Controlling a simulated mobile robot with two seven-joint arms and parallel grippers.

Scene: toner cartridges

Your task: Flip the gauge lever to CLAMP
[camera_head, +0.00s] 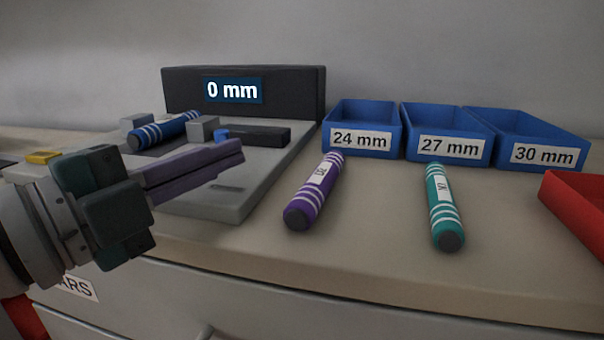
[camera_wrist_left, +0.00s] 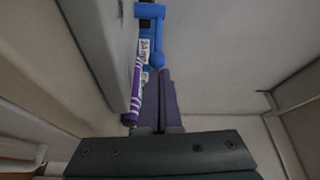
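The gauge (camera_head: 225,205) has a grey base, a dark back panel and a display reading 0 mm. A blue striped cartridge (camera_head: 165,131) lies beside the grey blocks on the base. My left gripper (camera_head: 238,151) reaches over the base in front of the lever, its fingers together and empty. My right gripper is not in view.
A purple cartridge (camera_head: 314,192) and a teal cartridge (camera_head: 444,208) lie right of the gauge. Blue bins labelled 24 mm (camera_head: 361,142), 27 mm (camera_head: 449,149) and 30 mm (camera_head: 544,156) stand behind them. A red tray (camera_head: 570,205) is at the right edge.

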